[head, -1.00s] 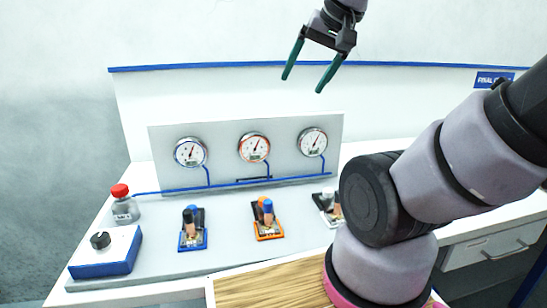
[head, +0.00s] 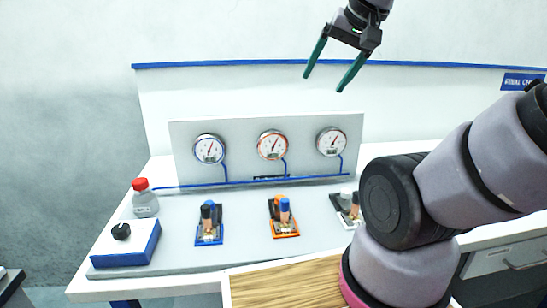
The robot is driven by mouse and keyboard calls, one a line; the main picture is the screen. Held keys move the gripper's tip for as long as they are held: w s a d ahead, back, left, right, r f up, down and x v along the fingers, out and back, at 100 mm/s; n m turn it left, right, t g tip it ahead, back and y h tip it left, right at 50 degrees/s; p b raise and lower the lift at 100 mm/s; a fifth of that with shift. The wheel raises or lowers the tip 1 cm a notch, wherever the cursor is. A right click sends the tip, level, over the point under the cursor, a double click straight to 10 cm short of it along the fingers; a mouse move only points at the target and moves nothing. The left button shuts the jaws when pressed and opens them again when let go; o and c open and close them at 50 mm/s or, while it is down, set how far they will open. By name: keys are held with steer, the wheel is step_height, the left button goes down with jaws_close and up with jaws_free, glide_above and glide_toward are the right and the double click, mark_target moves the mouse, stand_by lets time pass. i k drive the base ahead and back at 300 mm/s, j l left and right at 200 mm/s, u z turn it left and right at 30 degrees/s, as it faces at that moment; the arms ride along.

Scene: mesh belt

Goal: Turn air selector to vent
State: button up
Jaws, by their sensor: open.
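A white box with a blue front (head: 128,244) stands at the bench's left end. It carries a black round knob (head: 121,231) on top. I cannot read any label that marks the air selector or a vent position. My gripper (head: 323,83) is open and empty, with two green fingers pointing down and left. It appears high in the picture, above the gauge panel and well away from the knob.
A panel holds three round gauges (head: 272,145). A red-capped bottle (head: 145,204) stands behind the box. A wooden board (head: 285,284) lies in front.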

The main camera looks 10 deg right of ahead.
mark_target(121, 231)
steer(key=u, duration=1.3)
